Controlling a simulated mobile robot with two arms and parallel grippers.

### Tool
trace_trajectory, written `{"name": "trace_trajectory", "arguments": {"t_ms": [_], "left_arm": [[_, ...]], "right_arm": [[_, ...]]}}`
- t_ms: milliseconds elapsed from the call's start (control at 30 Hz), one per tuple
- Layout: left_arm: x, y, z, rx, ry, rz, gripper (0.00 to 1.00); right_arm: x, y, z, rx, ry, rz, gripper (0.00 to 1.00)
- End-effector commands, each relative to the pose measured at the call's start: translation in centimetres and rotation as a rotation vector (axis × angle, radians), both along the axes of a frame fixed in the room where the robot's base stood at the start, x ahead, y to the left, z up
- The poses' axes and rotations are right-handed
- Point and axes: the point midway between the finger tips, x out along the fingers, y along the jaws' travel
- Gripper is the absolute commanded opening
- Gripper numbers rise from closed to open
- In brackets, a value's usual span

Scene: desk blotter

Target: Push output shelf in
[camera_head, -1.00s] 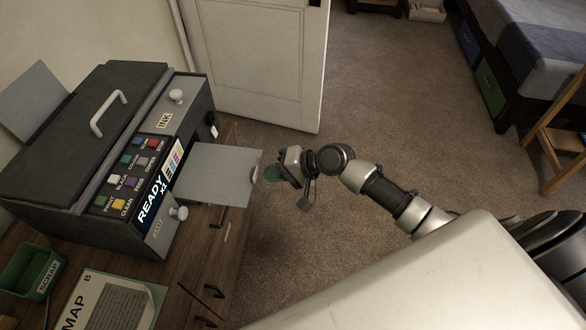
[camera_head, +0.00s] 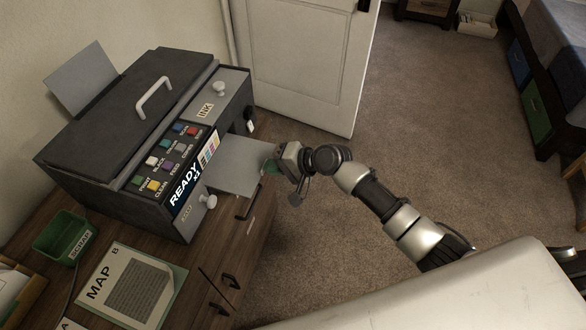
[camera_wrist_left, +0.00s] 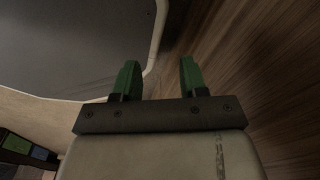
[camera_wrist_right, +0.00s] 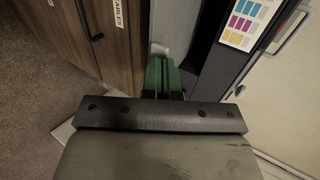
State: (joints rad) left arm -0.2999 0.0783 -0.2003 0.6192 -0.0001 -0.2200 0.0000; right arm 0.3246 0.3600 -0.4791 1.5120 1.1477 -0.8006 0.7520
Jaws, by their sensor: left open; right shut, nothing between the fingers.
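The output shelf (camera_head: 238,165) is a flat grey plate that sticks out of the front of the dark printer (camera_head: 118,124), below its READY display. My right gripper (camera_head: 270,166) is at the shelf's outer end, its green fingers shut and empty. In the right wrist view the shut fingers (camera_wrist_right: 162,76) point at the pale end of the shelf (camera_wrist_right: 174,30) and appear to touch it. My left gripper (camera_wrist_left: 156,80) shows only in its wrist view, open and empty, with a grey panel and a wood surface beyond its fingers.
The printer stands on a wooden desk (camera_head: 232,232) with black drawer handles. A green SCRAP tray (camera_head: 64,238) and a MAP sheet (camera_head: 132,285) lie in front of it. A white door (camera_head: 300,60) is behind. Carpet is clear to the right.

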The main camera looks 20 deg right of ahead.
Motion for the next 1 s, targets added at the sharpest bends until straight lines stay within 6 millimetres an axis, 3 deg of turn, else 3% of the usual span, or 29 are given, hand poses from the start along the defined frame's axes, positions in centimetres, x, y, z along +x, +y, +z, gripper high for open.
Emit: {"name": "trace_trajectory", "arguments": {"t_ms": [200, 500, 1000], "left_arm": [[0.0, 0.0, -0.7, 0.0, 0.001, -0.001, 0.43], [0.0, 0.1, -2.1, 0.001, 0.001, -0.001, 0.43], [0.0, 0.2, -2.4, 0.002, 0.001, -0.001, 0.43]], "right_arm": [[3.5, 5.3, -0.1, 0.003, -0.001, 0.002, 0.0], [6.7, 10.0, -0.2, 0.001, 0.001, 0.0, 0.0], [7.6, 11.3, 0.0, 0.001, -0.001, 0.0, 0.0]]}}
